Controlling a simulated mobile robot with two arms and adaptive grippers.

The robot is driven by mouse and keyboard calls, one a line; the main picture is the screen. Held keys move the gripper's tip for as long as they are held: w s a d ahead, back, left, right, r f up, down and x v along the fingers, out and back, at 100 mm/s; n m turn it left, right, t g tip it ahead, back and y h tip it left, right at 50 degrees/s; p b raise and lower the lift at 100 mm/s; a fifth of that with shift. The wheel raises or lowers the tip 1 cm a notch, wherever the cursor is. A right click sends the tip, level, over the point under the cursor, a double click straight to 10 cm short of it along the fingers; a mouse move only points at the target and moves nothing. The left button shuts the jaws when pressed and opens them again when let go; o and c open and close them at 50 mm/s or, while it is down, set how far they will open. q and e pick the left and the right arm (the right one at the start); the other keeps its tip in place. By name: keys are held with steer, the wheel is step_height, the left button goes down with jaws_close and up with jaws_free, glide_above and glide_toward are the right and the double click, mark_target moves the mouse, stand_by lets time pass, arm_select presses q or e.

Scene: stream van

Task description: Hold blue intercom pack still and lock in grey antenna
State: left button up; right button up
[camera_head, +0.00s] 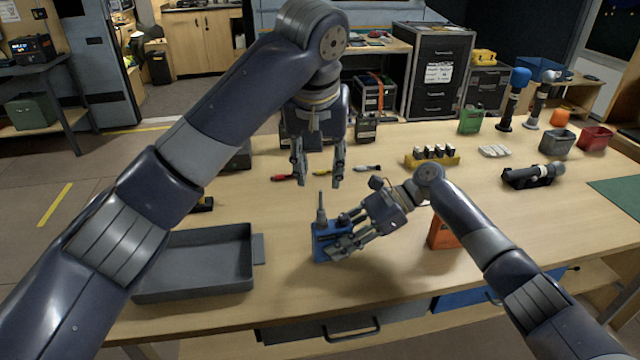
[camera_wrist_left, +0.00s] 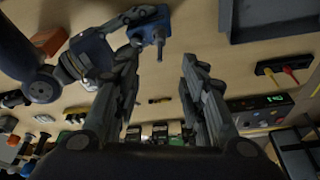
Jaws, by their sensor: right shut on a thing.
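The blue intercom pack (camera_head: 322,247) stands on the wooden table near the front edge. A grey antenna (camera_head: 321,212) rises upright from its top; whether it is locked cannot be told. My right gripper (camera_head: 342,243) is shut on the pack from the right, and its fingers hide part of it. My left gripper (camera_head: 318,180) is open and empty, above and behind the antenna, pointing down. In the left wrist view, the blue pack (camera_wrist_left: 148,32) and the antenna (camera_wrist_left: 160,50) show at the top, beyond the open left fingers (camera_wrist_left: 162,62).
A grey tray (camera_head: 195,285) lies left of the pack. An orange box (camera_head: 441,234) stands just right of my right gripper. Microphones (camera_head: 512,100) stand at the back right.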

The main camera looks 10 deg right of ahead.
arm_select(q)
steer(key=shift+v, duration=0.95)
arm_select(e)
steer(key=o, duration=1.3)
